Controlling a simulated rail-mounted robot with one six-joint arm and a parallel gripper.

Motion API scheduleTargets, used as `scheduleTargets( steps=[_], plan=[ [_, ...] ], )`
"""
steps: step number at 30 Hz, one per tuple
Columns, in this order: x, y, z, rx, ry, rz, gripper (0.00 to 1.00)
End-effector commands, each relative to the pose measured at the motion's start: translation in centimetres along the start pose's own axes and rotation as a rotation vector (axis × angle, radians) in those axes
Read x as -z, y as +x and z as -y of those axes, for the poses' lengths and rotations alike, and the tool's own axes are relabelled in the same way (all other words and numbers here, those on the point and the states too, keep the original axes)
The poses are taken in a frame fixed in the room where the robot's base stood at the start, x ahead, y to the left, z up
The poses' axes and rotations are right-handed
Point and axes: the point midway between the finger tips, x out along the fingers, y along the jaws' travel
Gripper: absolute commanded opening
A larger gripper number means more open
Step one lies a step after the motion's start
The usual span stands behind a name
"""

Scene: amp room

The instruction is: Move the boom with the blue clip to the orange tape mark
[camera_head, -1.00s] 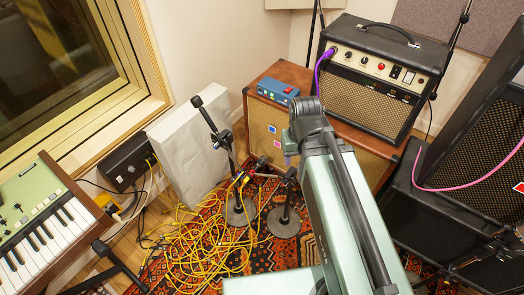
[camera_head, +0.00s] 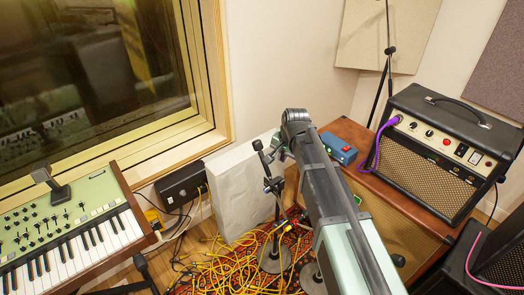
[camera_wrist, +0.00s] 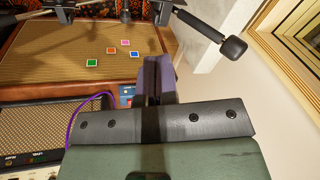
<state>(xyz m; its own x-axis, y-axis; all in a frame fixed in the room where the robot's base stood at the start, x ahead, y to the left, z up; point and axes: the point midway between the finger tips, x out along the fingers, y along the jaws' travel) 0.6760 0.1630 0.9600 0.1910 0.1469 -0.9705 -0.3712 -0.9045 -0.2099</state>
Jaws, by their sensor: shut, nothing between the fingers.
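My gripper (camera_wrist: 158,80) is shut and empty in the wrist view, its two dark fingers together in front of a cabinet grille. In the head view my own arm hides most of it. A black boom (camera_wrist: 205,27) with a thick rounded end slants across the top right of the wrist view, apart from the fingers.
A brown cabinet (camera_head: 390,225) carries an amp head (camera_head: 440,150) and a blue pedal box (camera_head: 338,148). A white panel (camera_head: 240,190) leans by the wall. Yellow cables (camera_head: 235,270) tangle on the rug. A keyboard (camera_head: 70,235) stands at left.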

Motion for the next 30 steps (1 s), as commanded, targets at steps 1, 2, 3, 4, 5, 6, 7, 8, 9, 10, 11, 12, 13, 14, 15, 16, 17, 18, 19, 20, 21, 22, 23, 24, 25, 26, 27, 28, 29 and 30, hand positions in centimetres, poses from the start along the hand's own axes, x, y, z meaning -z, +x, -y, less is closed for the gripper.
scheduleTargets(
  steps=[1,2,3,4,5,6,7,8,9,10,11,12,13,14,15,16,17,18,19,20,21,22,23,24,25,26,27,28,29,30],
  plan=[
    [2.8,0.6,3.3,0.044,0.146,-0.021,0.0],
    [3.6,0.8,4.0,0.068,0.243,-0.033,0.0],
    [4.3,0.9,4.6,0.097,0.353,-0.042,0.0],
    [4.4,0.9,4.7,0.114,0.422,-0.047,0.0],
    [4.4,0.8,4.7,0.126,0.475,-0.05,0.0],
    [4.4,0.8,4.8,0.136,0.524,-0.052,0.0],
    [4.4,0.8,4.7,0.138,0.548,-0.052,0.0],
    [4.4,0.8,4.7,0.139,0.563,-0.052,0.0],
    [4.4,0.8,4.7,0.138,0.569,-0.051,0.0],
    [4.4,0.8,4.7,0.138,0.569,-0.051,0.0],
    [4.4,0.9,4.7,0.138,0.568,-0.051,0.0],
    [4.4,1.0,4.7,0.137,0.568,-0.051,0.0],
    [4.4,1.2,4.6,0.137,0.567,-0.051,0.0],
    [4.4,1.5,4.7,0.137,0.567,-0.051,0.0],
    [4.4,1.9,4.7,0.137,0.567,-0.051,0.0],
    [4.5,2.3,4.7,0.137,0.567,-0.051,0.0],
    [4.5,2.8,4.7,0.136,0.566,-0.051,0.0],
    [4.5,3.5,4.7,0.136,0.566,-0.051,0.0],
    [4.6,4.0,4.8,0.136,0.566,-0.051,0.0],
    [4.6,4.7,4.8,0.136,0.566,-0.051,0.0],
    [4.7,5.5,4.9,0.136,0.566,-0.051,0.0],
    [4.7,6.2,4.9,0.136,0.566,-0.051,0.0],
    [4.8,6.9,5.0,0.136,0.566,-0.051,0.0],
    [4.9,7.9,5.1,0.136,0.566,-0.051,0.0],
    [4.9,8.5,5.2,0.136,0.566,-0.051,0.0],
    [5.0,9.2,5.2,0.136,0.566,-0.051,0.0],
    [5.0,10.1,5.3,0.136,0.566,-0.051,0.0],
    [5.1,10.7,5.4,0.135,0.566,-0.051,0.0],
    [5.1,11.4,5.5,0.135,0.566,-0.051,0.0],
    [5.2,12.2,5.6,0.135,0.565,-0.051,0.0]
  ],
)
